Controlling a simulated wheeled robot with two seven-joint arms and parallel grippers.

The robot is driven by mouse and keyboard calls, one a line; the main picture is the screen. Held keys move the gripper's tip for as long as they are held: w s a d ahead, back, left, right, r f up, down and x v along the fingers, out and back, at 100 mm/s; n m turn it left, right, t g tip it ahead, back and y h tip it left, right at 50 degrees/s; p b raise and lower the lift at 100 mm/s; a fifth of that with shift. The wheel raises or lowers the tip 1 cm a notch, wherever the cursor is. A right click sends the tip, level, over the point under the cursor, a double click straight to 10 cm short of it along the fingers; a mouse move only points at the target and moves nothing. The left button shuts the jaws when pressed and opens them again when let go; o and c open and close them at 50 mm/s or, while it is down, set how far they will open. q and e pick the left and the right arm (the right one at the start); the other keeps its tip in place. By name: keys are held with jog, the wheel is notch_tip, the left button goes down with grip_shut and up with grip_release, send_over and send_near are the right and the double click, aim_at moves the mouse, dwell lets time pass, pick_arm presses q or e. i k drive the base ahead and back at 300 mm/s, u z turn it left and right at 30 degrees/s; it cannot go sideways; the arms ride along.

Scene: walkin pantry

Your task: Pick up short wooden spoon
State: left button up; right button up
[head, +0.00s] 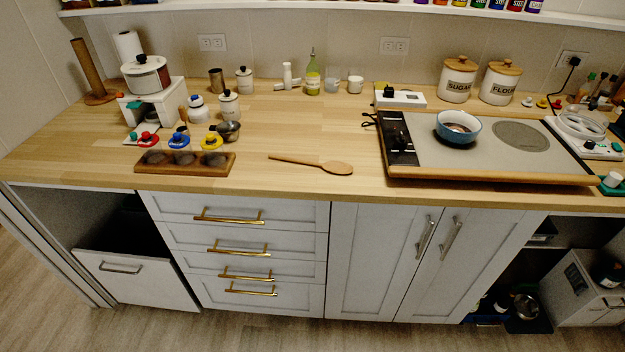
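A short wooden spoon (311,163) lies flat on the wooden countertop (290,184), near its front edge and about mid-picture. Its handle points left and its oval bowl is at the right end. Nothing lies on it or touches it from above. Neither of my grippers shows in the head view.
Left of the spoon is a wooden tray (221,166) with dark round wells. To the right stands a cooktop (440,160) bearing a blue bowl (458,128). Canisters and bottles line the back wall. The counter around the spoon is clear. Drawers and cabinet doors are below.

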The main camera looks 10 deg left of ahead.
aim_at(333, 166)
jog(key=k, duration=0.95)
jog(key=z, duration=0.6)
jog(key=i, duration=2.05)
jog(key=u, duration=0.8)
